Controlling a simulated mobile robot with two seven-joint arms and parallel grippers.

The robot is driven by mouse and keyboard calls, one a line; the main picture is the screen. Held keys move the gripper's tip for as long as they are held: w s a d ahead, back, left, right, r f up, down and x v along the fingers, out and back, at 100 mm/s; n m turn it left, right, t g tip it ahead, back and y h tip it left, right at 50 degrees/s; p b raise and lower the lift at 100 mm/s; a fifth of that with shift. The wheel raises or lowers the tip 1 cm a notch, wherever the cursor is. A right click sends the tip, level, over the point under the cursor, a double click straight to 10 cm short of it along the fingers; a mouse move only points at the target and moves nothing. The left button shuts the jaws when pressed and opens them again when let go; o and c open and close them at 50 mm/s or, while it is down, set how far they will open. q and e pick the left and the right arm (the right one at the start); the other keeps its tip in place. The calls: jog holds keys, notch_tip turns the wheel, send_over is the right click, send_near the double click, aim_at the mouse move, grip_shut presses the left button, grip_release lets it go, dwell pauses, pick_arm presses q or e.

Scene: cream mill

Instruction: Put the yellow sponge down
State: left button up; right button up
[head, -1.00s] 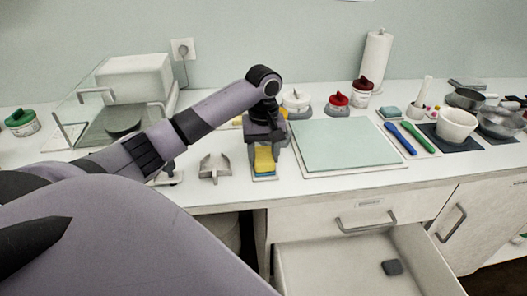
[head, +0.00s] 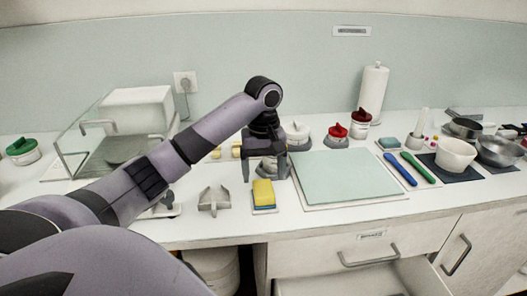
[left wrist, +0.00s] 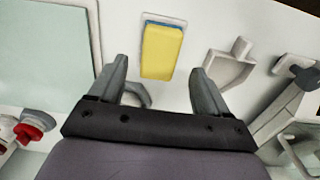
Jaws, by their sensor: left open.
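The yellow sponge (head: 263,192) lies on the white counter near its front edge, on a small tray (head: 264,211) with a blue part showing at its near end. My left gripper (head: 265,176) is behind the sponge in the head view, pointing down. In the left wrist view the sponge (left wrist: 162,52) lies beyond the open fingertips of my left gripper (left wrist: 158,80), apart from both fingers. Nothing is held between the fingers. My right gripper is not in view.
A pale green mat (head: 345,176) lies to the right of the sponge. A grey bracket-like holder (head: 213,199) stands to the left. Lidded jars stand behind, including a red-topped one (head: 337,133). A drawer below (head: 340,278) stands open.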

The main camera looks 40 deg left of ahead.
aim_at(263, 189)
pick_arm(q)
notch_tip(263, 189, up, 7)
dwell(0.4)
dwell(0.5)
jog(key=shift+s, duration=0.15)
